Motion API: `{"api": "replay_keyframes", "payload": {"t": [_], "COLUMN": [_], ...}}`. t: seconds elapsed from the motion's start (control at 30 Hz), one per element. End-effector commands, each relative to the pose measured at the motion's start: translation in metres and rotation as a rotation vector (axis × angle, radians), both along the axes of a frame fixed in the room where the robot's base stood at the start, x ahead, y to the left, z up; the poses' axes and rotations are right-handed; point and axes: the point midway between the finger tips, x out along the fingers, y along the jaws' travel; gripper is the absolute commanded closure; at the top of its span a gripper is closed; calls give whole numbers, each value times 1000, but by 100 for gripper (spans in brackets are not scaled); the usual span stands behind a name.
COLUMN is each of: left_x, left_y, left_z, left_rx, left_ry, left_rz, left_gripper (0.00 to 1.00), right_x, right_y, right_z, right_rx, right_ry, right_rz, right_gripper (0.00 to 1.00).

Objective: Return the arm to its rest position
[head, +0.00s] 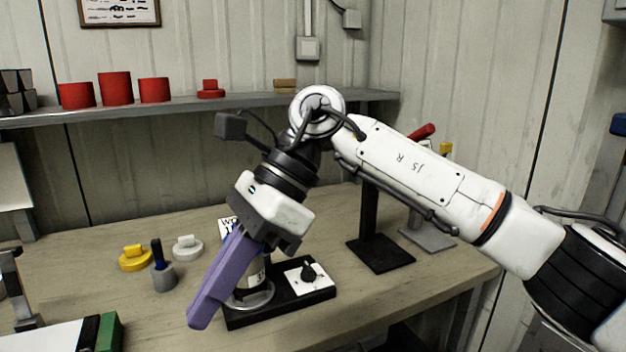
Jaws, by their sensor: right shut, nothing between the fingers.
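My right arm reaches in from the right side of the head view, bends at a raised joint and points down to the left. My right gripper (200,312) has long purple fingers that are shut together, with nothing between them. It hangs over the front of the workbench (340,215), in front of a black-based device (285,308) with a black knob on a white plate. The fingers and gripper body hide part of that device and of a white printed card (228,227). I cannot tell if the fingertips touch anything. My left gripper is not in view.
A yellow lidded piece (136,258), a grey one (187,248) and a small grey pot (163,276) stand left of the gripper. A black stand (380,253) is behind my forearm. Red cylinders (115,89) sit on the shelf (200,106). A green-ended block (108,333) lies front left.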

Motion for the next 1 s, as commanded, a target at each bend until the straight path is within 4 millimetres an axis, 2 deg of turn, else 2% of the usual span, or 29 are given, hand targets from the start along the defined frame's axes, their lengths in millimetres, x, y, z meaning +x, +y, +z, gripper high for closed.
{"api": "replay_keyframes", "payload": {"t": [0.17, 0.27, 0.37, 0.5, 0.57, 0.63, 0.77, 0.83, 0.93, 1.0], "left_x": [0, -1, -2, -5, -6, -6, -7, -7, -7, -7], "left_y": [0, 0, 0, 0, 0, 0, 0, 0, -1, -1], "left_z": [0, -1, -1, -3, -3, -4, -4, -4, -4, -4], "left_rx": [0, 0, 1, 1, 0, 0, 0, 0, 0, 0], "left_ry": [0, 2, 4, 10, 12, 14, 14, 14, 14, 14], "left_rz": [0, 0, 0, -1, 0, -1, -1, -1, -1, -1], "left_gripper": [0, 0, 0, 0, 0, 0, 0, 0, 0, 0], "right_x": [-24, -34, -34, -6, 13, 37, 79, 95, 104, 101], "right_y": [34, 53, 64, 55, 44, 25, -21, -50, -92, -119], "right_z": [-8, -3, 10, 19, 15, 2, -49, -89, -154, -200], "right_rx": [207, 363, 536, 748, 825, 906, 1031, 1085, 1142, 1171], "right_ry": [238, 444, 709, 1104, 1278, 1482, 1862, 2064, 2324, 2486], "right_rz": [-62, -137, -251, -451, -548, -669, -913, -1054, -1248, -1378], "right_gripper": [100, 100, 100, 100, 100, 100, 100, 100, 100, 100]}}
